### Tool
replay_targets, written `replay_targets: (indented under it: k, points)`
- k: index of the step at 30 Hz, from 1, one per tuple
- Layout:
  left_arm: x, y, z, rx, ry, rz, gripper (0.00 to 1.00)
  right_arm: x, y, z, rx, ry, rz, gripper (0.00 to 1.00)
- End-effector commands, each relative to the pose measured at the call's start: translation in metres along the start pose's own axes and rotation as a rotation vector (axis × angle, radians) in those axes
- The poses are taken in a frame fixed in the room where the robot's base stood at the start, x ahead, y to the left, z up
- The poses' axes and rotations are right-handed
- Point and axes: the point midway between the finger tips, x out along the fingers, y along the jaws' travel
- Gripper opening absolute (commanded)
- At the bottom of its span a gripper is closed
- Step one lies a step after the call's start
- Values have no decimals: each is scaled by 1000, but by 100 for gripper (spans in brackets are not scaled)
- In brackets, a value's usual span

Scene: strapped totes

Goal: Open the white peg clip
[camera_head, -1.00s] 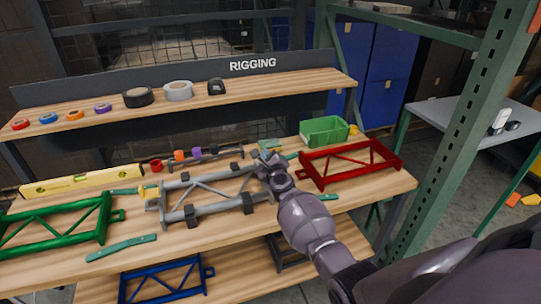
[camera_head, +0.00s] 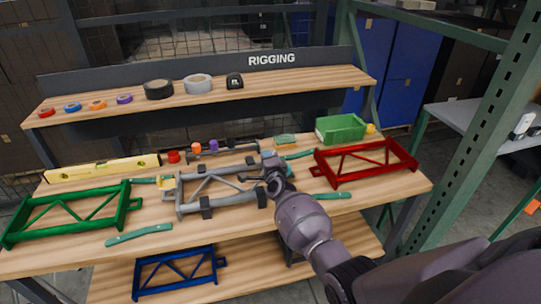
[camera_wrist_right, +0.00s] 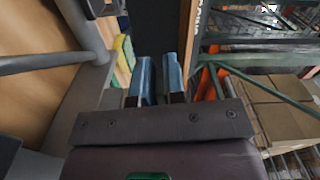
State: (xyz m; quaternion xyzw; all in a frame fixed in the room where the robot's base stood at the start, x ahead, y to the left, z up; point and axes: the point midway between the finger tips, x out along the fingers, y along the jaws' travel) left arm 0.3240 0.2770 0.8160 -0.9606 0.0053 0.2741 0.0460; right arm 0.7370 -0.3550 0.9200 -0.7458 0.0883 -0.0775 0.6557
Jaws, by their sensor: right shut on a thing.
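A grey truss frame (camera_head: 218,186) with black straps lies on the wooden workbench. My right gripper (camera_head: 272,168) is at the frame's right end. In the right wrist view, its two blue-tipped fingers (camera_wrist_right: 159,80) stand close together beside the grey frame bars (camera_wrist_right: 92,52). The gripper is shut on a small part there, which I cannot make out. I cannot pick out a white peg clip in either view; the hand covers that end of the frame. My left gripper is not in view.
A green frame (camera_head: 70,212) lies to the left and a red frame (camera_head: 366,160) to the right. Behind are a yellow level (camera_head: 103,168) and a green bin (camera_head: 340,129). Green straps (camera_head: 139,234) lie along the front. A green rack post (camera_head: 459,130) stands right of the bench.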

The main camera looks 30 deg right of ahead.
Motion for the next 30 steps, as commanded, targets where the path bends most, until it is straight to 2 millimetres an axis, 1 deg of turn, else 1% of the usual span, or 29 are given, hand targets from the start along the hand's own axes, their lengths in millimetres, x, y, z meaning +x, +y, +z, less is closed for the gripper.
replay_targets:
  k: [3,10,26,27,29,30]
  points:
    - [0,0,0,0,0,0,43,0,3,3,-63,0,2,0]
    - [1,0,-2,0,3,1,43,0,6,6,-139,0,2,0]
    - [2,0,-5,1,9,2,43,0,7,7,-165,1,1,0]
    - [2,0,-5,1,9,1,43,0,7,7,-164,1,1,12]
    - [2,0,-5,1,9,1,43,0,7,7,-164,1,1,21]
    - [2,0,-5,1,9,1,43,0,7,7,-164,1,1,27]
